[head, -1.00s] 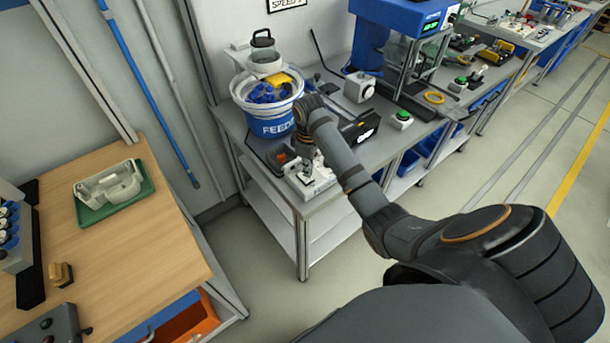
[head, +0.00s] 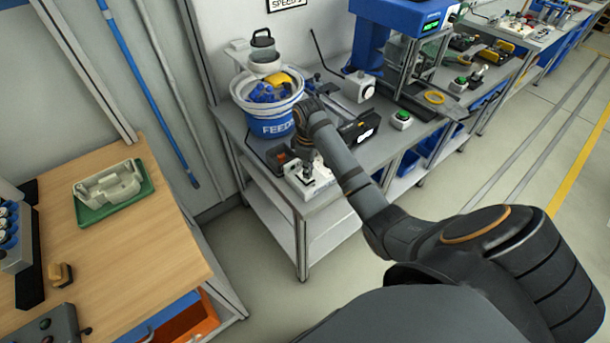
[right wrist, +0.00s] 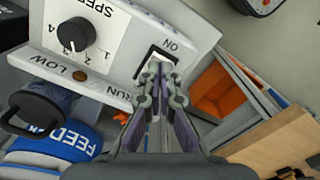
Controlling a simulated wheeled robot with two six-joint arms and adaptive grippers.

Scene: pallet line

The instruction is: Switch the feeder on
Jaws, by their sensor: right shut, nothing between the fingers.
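The feeder (head: 272,127) is a blue drum with a white-rimmed bowl of blue parts on the grey bench. Its white control box (head: 317,187) sits at the bench's front edge. In the right wrist view the box's panel (right wrist: 120,22) has a black speed dial (right wrist: 76,35), a dull brown RUN lamp (right wrist: 80,76) and a rocker switch (right wrist: 157,57) beside the word ON. My right gripper (right wrist: 158,72) is shut and empty, its tips over the switch and partly hiding it. I cannot tell if they touch it. My left gripper is not in view.
A wooden table (head: 135,240) with a green tray (head: 95,212) stands at the left. A black-and-white box (head: 360,127) and a green push button (head: 402,117) are farther along the bench. Floor shows between table and bench.

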